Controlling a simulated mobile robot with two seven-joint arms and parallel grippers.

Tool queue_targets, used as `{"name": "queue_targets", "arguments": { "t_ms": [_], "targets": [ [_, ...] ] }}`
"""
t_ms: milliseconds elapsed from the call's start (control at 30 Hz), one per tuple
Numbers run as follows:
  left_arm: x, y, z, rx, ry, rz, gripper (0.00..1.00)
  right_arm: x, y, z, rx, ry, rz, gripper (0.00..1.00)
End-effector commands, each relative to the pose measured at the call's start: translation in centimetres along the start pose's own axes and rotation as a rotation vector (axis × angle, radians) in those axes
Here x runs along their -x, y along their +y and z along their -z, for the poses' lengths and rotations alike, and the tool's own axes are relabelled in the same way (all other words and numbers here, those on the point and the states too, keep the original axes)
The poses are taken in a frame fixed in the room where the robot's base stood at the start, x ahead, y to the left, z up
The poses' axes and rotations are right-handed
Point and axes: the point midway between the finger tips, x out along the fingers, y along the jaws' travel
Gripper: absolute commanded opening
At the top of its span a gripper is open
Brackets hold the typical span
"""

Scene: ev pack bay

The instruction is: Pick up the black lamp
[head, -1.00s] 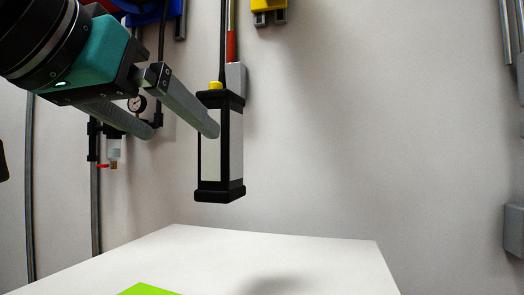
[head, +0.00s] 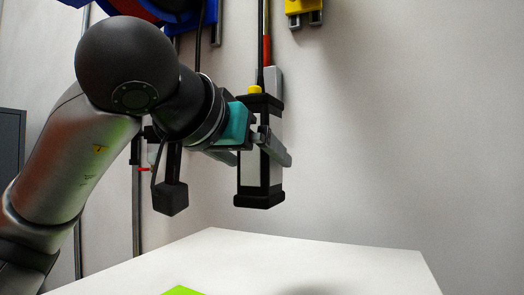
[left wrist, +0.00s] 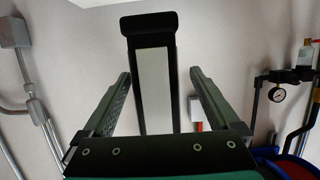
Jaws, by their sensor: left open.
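The black lamp (head: 249,172) is an upright block with pale side panels, black end caps and a yellow knob on top. It hangs by the wall, clear above the white table. My left gripper (head: 262,157) reaches it from the left, with one finger in front of the lamp and the other partly hidden behind it. In the left wrist view the lamp (left wrist: 154,88) stands between the two open fingers (left wrist: 160,76), with a visible gap on each side. My right gripper is not in view.
A white table (head: 330,255) lies below, mostly bare, with a bright green item (head: 183,291) at its near edge. A yellow device (head: 303,6) and a blue reel (head: 185,18) are higher up. A gauge and pipes show in the left wrist view (left wrist: 277,94).

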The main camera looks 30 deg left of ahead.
Motion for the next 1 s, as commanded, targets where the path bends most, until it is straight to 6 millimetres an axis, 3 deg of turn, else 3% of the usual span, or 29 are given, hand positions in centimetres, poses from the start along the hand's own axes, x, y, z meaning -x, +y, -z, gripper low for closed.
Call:
{"name": "queue_targets", "arguments": {
  "t_ms": [300, 633, 1000],
  "targets": [
    [-4.3, 0.4, 0.4, 0.001, -0.003, 0.001, 0.95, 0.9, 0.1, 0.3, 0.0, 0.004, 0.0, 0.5],
    [-5.0, 0.5, 0.3, 0.0, 0.0, 0.0, 0.94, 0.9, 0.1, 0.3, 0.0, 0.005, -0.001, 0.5],
    [-4.9, 0.5, 0.3, 0.0, 0.0, 0.0, 0.52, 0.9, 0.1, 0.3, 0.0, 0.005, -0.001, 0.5]
  ]
}}
